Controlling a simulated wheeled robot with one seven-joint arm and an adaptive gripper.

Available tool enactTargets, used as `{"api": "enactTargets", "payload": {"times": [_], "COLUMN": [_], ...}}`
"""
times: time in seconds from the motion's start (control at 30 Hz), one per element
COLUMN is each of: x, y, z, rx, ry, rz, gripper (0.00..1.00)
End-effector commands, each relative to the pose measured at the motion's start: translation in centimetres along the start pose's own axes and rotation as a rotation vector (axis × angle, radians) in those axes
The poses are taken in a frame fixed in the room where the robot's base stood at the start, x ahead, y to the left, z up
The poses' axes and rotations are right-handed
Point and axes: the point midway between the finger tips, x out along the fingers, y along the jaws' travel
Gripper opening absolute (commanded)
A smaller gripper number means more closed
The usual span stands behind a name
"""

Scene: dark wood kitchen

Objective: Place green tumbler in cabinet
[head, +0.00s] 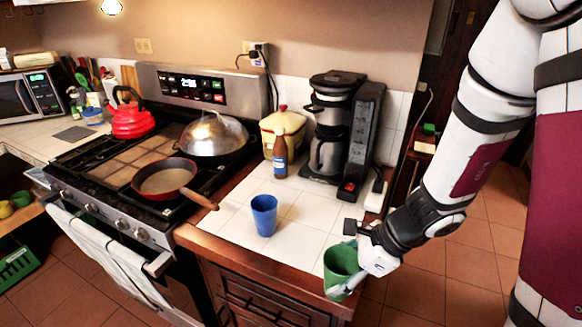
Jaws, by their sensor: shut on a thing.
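The green tumbler (340,264) is at the front right corner of the white tiled counter in the head view. My gripper (352,268) is shut on it from the right; one finger shows at its lower front. The tumbler looks roughly upright with its opening up. I cannot tell whether its base touches the counter edge or is held clear of it. A wooden cabinet (262,300) with a dark panelled front stands below the counter, and its front looks closed.
A blue cup (264,215) stands on the counter left of the tumbler. A brown bottle (280,156), a yellow canister (284,132) and a coffee maker (331,125) stand behind. The stove (112,178) holds a red pan (165,180) whose handle reaches over the counter.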

Motion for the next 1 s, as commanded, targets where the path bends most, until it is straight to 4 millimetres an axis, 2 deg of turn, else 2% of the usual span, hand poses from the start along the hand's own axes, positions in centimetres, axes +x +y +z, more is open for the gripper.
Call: {"api": "enactTargets", "payload": {"times": [0.17, 0.3, 0.47, 0.57, 0.8, 1.0], "x": [0.8, 1.7, 2.7, 3.1, 3.1, 2.4], "y": [-2.0, -4.2, -6.4, -7.8, -12.1, -14.9], "z": [1.1, 2.0, 2.2, 1.7, -0.9, -2.4], "rx": [-0.164, -0.393, -0.680, -0.872, -1.313, -1.526], "ry": [0.002, 0.004, 0.003, 0.003, 0.001, 0.001], "rz": [0.102, 0.251, 0.439, 0.564, 0.848, 0.983], "gripper": [0.28, 0.28, 0.28, 0.28, 0.28, 0.28]}}
